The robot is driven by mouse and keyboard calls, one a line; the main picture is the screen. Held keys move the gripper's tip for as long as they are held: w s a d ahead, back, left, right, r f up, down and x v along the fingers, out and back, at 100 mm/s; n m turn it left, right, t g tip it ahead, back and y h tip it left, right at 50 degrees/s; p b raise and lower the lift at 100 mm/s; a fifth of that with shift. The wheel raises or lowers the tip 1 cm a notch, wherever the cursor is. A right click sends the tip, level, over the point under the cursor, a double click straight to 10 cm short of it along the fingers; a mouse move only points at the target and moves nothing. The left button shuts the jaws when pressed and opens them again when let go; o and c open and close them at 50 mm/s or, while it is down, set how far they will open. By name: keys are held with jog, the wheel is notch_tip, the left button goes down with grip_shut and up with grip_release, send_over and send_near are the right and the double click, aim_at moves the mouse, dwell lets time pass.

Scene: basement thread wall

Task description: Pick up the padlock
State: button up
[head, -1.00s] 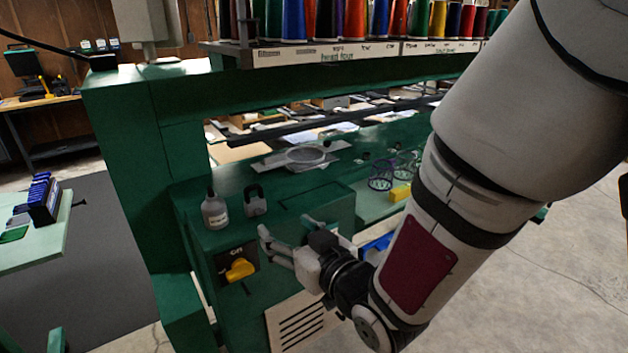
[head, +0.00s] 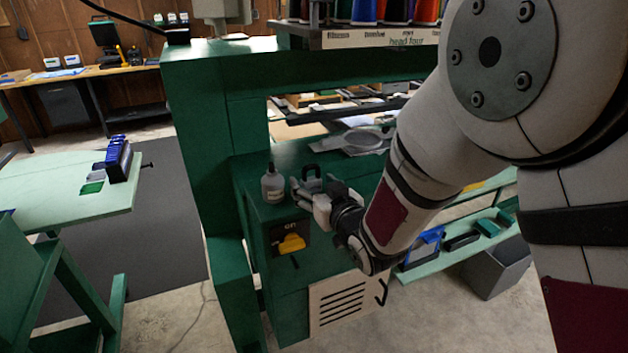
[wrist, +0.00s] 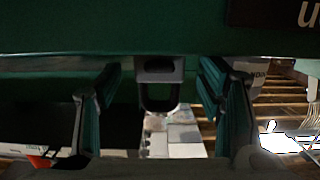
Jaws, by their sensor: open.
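The padlock (head: 311,171) stands upright on the green machine's ledge, its dark shackle up; in the head view my gripper covers most of its body. In the wrist view, which is upside down, the grey padlock (wrist: 159,69) lies between the two fingers in the picture, with its shackle pointing down. My gripper (head: 311,191) is open and in front of the padlock. In the wrist view the gripper (wrist: 160,100) shows a gap on both sides of the padlock. I cannot tell how deep the fingers reach around it.
A small labelled bottle (head: 272,186) stands just left of the padlock. A yellow rotary switch (head: 291,243) is on the front panel below. A grey hoop frame (head: 361,141) lies behind to the right. A green upright post (head: 198,150) rises at the left.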

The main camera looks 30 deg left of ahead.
aim_at(313, 180)
jog(key=shift+w+a+f, duration=0.1)
jog(key=shift+w+a, duration=0.3)
jog(key=shift+a, duration=0.05)
jog(key=c, duration=1.3)
jog(key=shift+r, duration=0.75)
notch_tip(313, 180, up, 2)
jog(key=shift+r, duration=0.1)
jog(key=v, duration=0.5)
jog(key=w+d+b+v, duration=0.1)
jog(key=v, duration=0.4)
jog(key=w+d+f+v, duration=0.1)
jog(key=v, duration=0.4)
jog(key=shift+s+d+b, duration=0.15)
jog(key=shift+d+b, duration=0.2)
jog(key=shift+b, duration=0.05)
